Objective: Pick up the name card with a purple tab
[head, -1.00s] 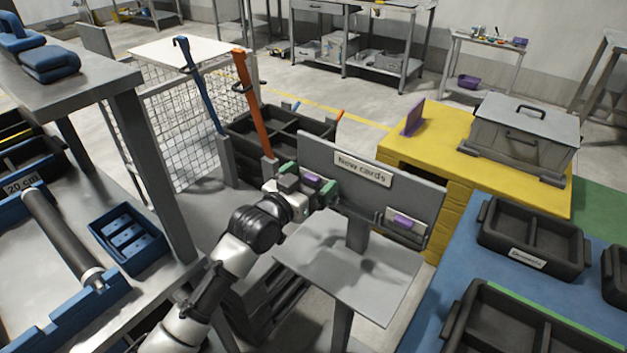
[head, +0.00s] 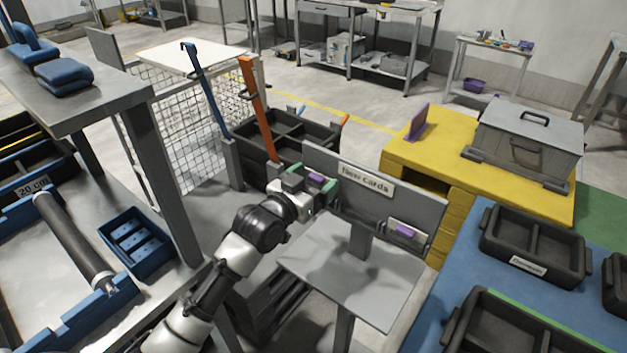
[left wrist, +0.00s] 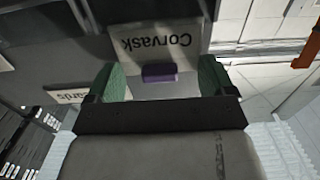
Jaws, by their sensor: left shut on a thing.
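A name card (left wrist: 185,42) reading "Corvask" with a purple tab (left wrist: 158,73) is between the green fingers of my left gripper (left wrist: 162,80). In the head view the gripper (head: 315,183) is shut on this card by the left part of the grey "New cards" board (head: 425,213), and its purple tab (head: 316,178) shows between the fingers. Most of the card is hidden there. A second card with a purple tab (head: 407,230) sits on the right part of the board. My right gripper is not in view.
A grey stand top (head: 350,270) lies below the board. A dark bin (head: 290,130) with blue and orange long-handled tools stands behind my left arm. A yellow platform (head: 440,150) with a grey box (head: 525,140) is to the right. Black trays (head: 535,245) lie on a blue table.

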